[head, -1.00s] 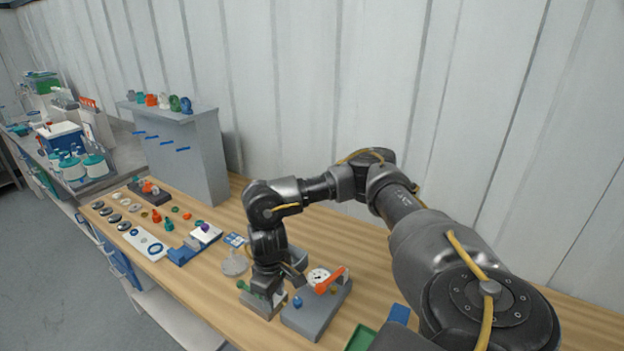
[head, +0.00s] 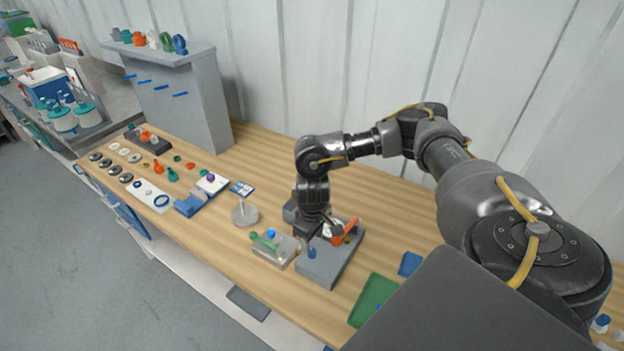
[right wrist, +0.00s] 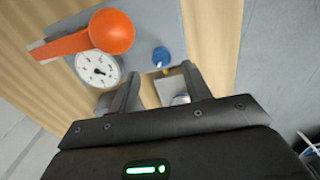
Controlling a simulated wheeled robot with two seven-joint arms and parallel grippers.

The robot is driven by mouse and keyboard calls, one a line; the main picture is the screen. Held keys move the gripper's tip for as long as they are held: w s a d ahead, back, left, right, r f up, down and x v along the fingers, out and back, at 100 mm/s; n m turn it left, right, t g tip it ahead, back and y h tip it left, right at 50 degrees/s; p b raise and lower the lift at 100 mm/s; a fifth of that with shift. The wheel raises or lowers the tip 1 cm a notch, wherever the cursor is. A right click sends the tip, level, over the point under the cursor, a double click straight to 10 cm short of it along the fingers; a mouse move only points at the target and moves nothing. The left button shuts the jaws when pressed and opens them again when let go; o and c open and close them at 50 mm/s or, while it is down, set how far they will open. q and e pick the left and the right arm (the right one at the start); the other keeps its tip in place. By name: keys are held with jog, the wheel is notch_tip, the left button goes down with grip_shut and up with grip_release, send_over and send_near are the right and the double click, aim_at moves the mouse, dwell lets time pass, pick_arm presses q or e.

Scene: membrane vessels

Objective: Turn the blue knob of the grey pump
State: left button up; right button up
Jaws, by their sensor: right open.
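The grey pump (head: 322,268) is a box on the wooden bench, with a white dial gauge (right wrist: 98,68) and an orange lever (head: 351,229) on top. Its blue knob (head: 312,253) stands near the front left of the top; it also shows in the right wrist view (right wrist: 161,56). My right gripper (head: 318,232) points down over the pump's left side, close to the knob. In the right wrist view its fingers (right wrist: 160,84) are open and apart, with the knob just beyond the gap between them. Nothing is held. My left gripper is out of view.
A small block with a green lever (head: 264,242) and a blue cap stands just left of the pump. A round grey disc stand (head: 244,214) is farther left. A green tray (head: 374,300) lies to the right. Small parts cover the far left bench; a grey shelf (head: 180,95) stands behind.

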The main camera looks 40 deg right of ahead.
aim_at(312, 251)
notch_tip(312, 251, down, 4)
jog(key=shift+a+r+p, duration=0.1)
jog(key=shift+p, duration=0.2)
jog(key=shift+f, duration=0.7)
jog(key=c, duration=1)
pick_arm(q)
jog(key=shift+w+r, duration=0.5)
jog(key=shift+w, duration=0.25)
pick_arm(e)
jog(key=n, duration=0.3)
jog(key=shift+n, duration=1.9)
